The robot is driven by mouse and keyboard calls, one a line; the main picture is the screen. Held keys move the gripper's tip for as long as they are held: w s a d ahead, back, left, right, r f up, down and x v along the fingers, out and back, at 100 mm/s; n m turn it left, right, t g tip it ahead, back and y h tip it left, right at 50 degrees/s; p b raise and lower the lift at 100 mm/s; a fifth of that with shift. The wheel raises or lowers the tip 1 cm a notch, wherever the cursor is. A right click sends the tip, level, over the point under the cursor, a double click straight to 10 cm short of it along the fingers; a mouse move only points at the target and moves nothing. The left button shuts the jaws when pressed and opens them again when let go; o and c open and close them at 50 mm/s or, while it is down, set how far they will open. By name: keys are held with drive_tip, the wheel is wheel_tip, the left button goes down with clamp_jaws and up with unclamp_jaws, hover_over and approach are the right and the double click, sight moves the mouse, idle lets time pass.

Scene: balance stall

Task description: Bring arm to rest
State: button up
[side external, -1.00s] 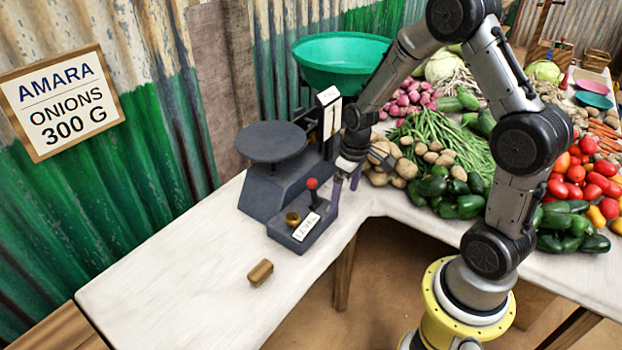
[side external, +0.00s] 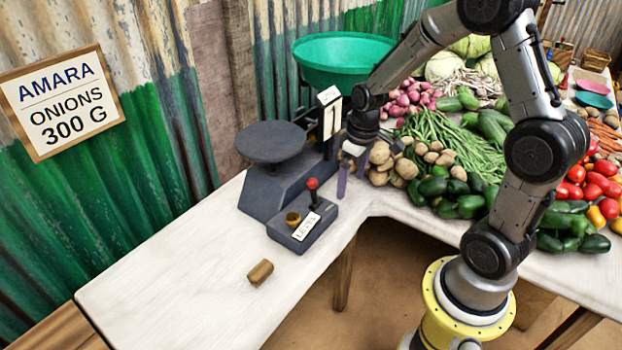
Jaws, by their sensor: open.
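My gripper (side external: 350,180) points down just right of the scale, near the inner corner of the white table. Its two purple fingers are apart with nothing seen between them. The dark scale (side external: 285,185) has a round flat plate (side external: 270,142) on top, which is empty. A small dark box with a red-knobbed lever (side external: 312,184) and a white label stands in front of the scale. A brass-coloured weight (side external: 292,219) sits on that box.
A small brown block (side external: 260,272) lies on the bare front part of the table (side external: 190,290). A green basin (side external: 345,60) stands behind. Potatoes (side external: 380,155), green beans (side external: 450,140), peppers (side external: 450,200) and tomatoes (side external: 590,185) crowd the right side. A sign reads "AMARA ONIONS 300 G" (side external: 62,101).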

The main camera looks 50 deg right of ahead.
drive_tip(key=s+a+r+n+t, duration=0.15)
drive_tip(key=a+r, duration=0.25)
drive_tip(key=r, duration=0.4)
drive_tip(key=s+a+r+n+t, duration=0.1)
drive_tip(key=a+r+t, duration=0.25)
drive_tip(key=r, duration=0.45)
drive_tip(key=s+a+r+m, duration=0.1)
drive_tip(key=s+a+m, duration=0.1)
drive_tip(key=s, duration=1.2)
drive_tip(key=shift+a+g, duration=0.3)
drive_tip(key=shift+a, duration=0.45)
drive_tip(key=shift+r+m, duration=0.1)
drive_tip(key=shift+m, duration=0.15)
